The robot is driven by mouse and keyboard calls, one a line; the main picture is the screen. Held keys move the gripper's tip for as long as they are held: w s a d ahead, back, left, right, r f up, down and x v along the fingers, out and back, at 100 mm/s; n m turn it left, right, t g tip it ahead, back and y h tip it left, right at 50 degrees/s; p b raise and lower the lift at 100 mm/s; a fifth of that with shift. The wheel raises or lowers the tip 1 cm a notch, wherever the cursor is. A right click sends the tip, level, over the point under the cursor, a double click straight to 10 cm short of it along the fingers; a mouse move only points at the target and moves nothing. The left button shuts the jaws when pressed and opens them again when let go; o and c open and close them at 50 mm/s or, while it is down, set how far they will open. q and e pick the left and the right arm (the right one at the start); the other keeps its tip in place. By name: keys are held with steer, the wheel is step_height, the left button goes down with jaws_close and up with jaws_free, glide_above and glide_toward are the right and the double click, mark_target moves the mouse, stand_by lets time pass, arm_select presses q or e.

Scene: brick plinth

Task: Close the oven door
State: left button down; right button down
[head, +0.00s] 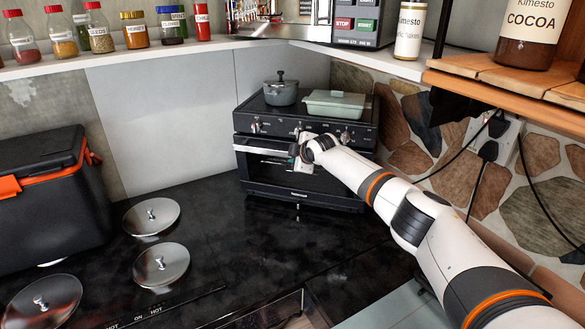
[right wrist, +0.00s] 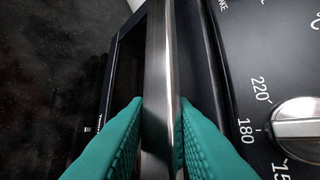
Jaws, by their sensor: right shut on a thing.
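The oven is a small black unit with a control panel (head: 330,132) of knobs above its glass door (head: 275,178). The door looks nearly upright; I cannot tell whether a small gap is left at its top. My right gripper (head: 297,152) is at the top of the door, in front of the panel. In the right wrist view its teal fingers (right wrist: 160,112) are shut on the silver door handle (right wrist: 157,50), one finger on each side. The arm hides the door's right part in the head view. My left gripper is not in view.
A grey pot (head: 281,92) and a pale lidded dish (head: 335,104) stand on the oven. Steel lids (head: 160,265) lie on the dark counter (head: 225,235), left of the oven. A black and orange box (head: 45,200) stands far left. Cables hang at the right wall.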

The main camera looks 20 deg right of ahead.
steer(key=shift+w+d+r+g+b, duration=0.3)
steer(key=shift+w+d+b, duration=0.25)
steer(key=shift+d+b, duration=0.2)
steer(key=shift+a, duration=0.1)
steer(key=c, duration=1.5)
jaws_free()
steer(key=shift+c, duration=0.2)
steer(key=shift+s+r, duration=0.1)
steer(key=shift+r, duration=0.1)
steer(key=b+v, duration=0.3)
steer(key=v, duration=0.8)
steer(key=shift+s+a, duration=0.1)
steer(key=shift+s, duration=0.25)
